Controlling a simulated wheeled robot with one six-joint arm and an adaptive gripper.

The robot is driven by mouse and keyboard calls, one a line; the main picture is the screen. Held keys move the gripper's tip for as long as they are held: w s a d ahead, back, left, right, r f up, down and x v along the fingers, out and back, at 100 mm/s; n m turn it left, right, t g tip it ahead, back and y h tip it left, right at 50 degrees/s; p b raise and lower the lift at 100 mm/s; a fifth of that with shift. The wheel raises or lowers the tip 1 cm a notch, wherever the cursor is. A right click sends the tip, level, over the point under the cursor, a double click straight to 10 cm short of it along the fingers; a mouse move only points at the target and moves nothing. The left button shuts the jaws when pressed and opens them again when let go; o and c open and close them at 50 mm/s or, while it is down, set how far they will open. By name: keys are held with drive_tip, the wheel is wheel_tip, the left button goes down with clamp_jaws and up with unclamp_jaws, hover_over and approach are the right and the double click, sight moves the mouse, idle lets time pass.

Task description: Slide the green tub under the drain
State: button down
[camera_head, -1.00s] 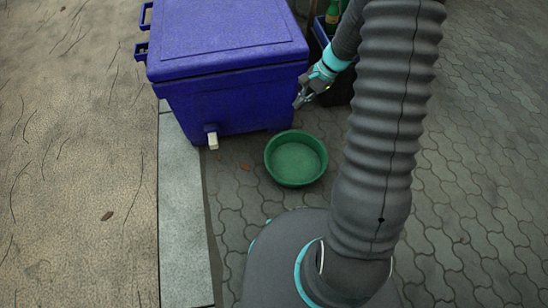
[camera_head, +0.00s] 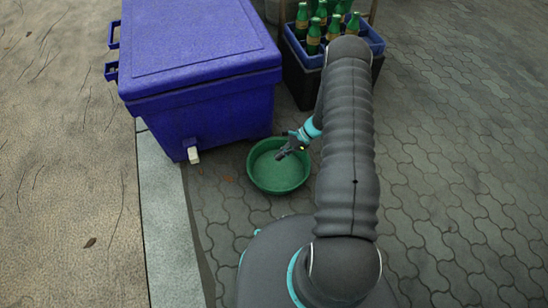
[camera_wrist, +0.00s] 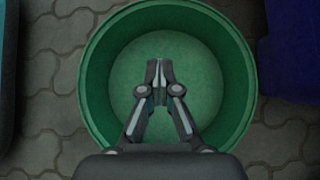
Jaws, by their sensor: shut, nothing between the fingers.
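The green tub (camera_head: 279,187) is a round, shallow, empty-looking basin on the paving, to the right of the blue cooler's drain. In the wrist view the tub (camera_wrist: 92,85) fills the middle, with my gripper over its inside. My gripper (camera_head: 281,155) is shut and empty, pointing down above or within the tub; I cannot tell how far its tips are from the tub floor. The drain (camera_head: 193,155) is a small whitish spout low on the front of the blue cooler (camera_head: 205,90). Bare paving lies below the spout.
A dark crate with a blue top (camera_head: 373,45) holding several green bottles (camera_head: 333,27) stands behind my arm. A pale kerb (camera_head: 165,215) runs left of the drain, with brown ground beyond. Paving at the right is open.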

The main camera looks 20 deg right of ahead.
hover_over(267, 175)
wheel_tip(267, 175, down, 6)
drive_tip(key=shift+s+r, duration=0.15)
drive_tip(key=a, duration=0.3)
drive_tip(key=shift+a, duration=0.5)
